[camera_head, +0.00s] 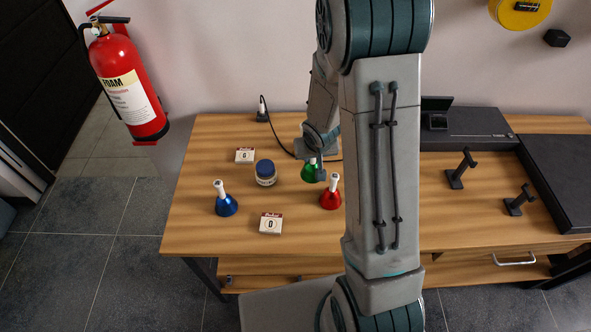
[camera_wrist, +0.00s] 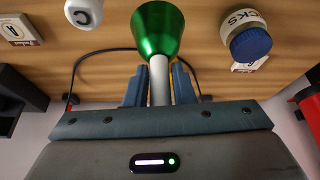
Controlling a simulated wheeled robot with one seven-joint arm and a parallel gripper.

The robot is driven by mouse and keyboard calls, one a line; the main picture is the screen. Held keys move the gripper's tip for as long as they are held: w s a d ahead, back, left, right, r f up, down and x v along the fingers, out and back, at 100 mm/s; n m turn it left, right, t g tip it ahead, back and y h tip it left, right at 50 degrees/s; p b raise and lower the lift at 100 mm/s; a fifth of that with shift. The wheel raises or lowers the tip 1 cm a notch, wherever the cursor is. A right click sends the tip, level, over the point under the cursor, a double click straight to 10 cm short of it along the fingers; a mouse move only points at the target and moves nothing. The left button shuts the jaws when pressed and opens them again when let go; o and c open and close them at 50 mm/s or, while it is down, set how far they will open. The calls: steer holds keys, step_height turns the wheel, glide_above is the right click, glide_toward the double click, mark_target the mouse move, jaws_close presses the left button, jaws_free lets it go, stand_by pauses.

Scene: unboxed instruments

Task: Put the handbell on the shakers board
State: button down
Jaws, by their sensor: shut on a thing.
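In the wrist view my gripper (camera_wrist: 159,88) is shut on the pale handle of the green handbell (camera_wrist: 157,30), a finger on each side. I cannot tell whether the bell touches the table. A red handbell (camera_head: 331,197) stands just to its right and front. A blue handbell (camera_head: 226,205) stands at the left. I cannot make out any board marked for shakers; my arm hides part of the table.
A blue-lidded jar (camera_head: 266,173) stands close left of the green bell. A G card (camera_head: 245,156) and a D card (camera_head: 270,223) lie nearby. Two black stands (camera_head: 458,170) (camera_head: 519,201) and a dark panel (camera_head: 565,175) are at the right. A cable runs behind.

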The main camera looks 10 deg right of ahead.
mark_target(308, 164)
steer(key=d+r+m+h+b, duration=0.1)
steer(key=d+r+m+b, duration=0.15)
steer(key=d, duration=0.25)
steer(key=d+r+m+b, duration=0.1)
steer(key=d+r+b, duration=0.1)
steer(key=d+b, duration=0.25)
steer(key=a+f, duration=0.2)
steer(key=a, duration=0.1)
steer(key=w+a+f+b, duration=0.1)
steer(key=a+f, duration=0.1)
steer(key=a, duration=0.2)
steer(key=a+f+b, duration=0.1)
steer(key=a+f, duration=0.1)
steer(key=a, duration=0.1)
steer(key=shift+w+a+f, duration=0.15)
steer(key=shift+w+f, duration=0.05)
steer(key=shift+w, duration=0.2)
steer(key=shift+f+b, duration=0.6)
steer(key=shift+f, duration=1.35)
steer(key=shift+f, duration=0.1)
steer(key=shift+f, duration=0.15)
steer(key=c, duration=1.2)
jaws_free()
steer(key=shift+r, duration=0.2)
